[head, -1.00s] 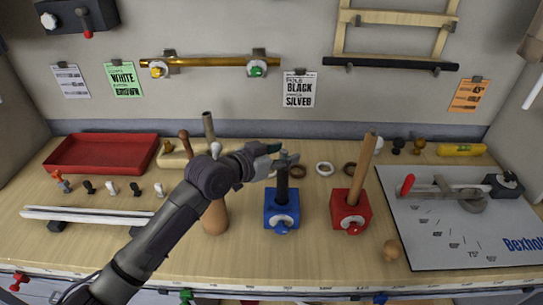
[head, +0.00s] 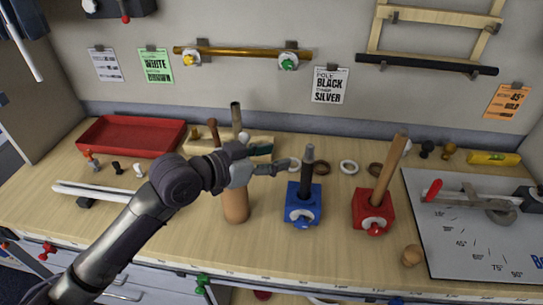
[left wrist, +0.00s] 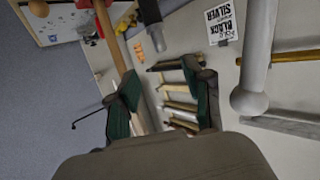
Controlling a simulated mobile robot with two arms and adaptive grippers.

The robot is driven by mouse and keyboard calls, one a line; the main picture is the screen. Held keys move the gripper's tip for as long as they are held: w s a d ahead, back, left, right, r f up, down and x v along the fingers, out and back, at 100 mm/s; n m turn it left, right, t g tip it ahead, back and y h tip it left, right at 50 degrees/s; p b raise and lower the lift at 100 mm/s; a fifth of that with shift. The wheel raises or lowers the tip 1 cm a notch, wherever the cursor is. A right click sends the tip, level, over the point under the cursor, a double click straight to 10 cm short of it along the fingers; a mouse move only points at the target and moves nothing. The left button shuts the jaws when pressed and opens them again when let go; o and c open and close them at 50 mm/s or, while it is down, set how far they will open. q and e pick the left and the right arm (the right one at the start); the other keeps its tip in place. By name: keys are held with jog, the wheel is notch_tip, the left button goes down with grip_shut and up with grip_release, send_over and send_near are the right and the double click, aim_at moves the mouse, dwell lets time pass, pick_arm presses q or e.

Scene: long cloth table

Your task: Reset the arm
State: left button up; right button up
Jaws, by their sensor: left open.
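My left gripper (head: 282,164) reaches in from the left and is open, with nothing in its jaws. It is just left of a black pole (head: 307,178) that stands upright in a blue clamp block (head: 303,216). In the left wrist view the two dark green finger pads (left wrist: 163,88) are spread apart, with a gap between them. My right gripper is not in view.
A wooden pole (head: 391,165) leans in a red clamp block (head: 372,212) to the right. A brown mallet-like handle (head: 235,206) stands below my wrist. A red tray (head: 135,135) lies at the left. The angle-cutting board (head: 470,240) is at the right.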

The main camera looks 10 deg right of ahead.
pick_arm(q)
jog(key=shift+f, duration=0.1)
jog(key=s+a+f+n+y, duration=0.3)
jog(key=s+a+f, duration=0.25)
jog(key=f, duration=0.25)
jog(key=s+a+f+n+y, duration=0.3)
jog(key=s+a+f, duration=0.25)
jog(key=f, duration=0.25)
jog(key=s+a+f+n+g+y, duration=0.2)
jog(key=s+a+f+y, duration=0.15)
jog(key=s+a, duration=0.45)
jog(key=s+a+f+n+g+y, duration=0.25)
jog(key=s+a+f, duration=0.25)
jog(key=s+a, duration=0.4)
jog(key=s+a+f+x, duration=0.1)
jog(key=s+x, duration=0.2)
jog(key=x, duration=0.9)
jog(key=s+a+x, duration=0.1)
jog(key=s+x, duration=0.1)
jog(key=x, duration=1.1)
jog(key=s+a+f+g, duration=0.1)
jog(key=s+a+f, duration=0.1)
jog(key=s+f, duration=1.5)
jog(key=shift+s+m+y+b, duration=0.35)
jog(key=shift+s+y+b, duration=0.05)
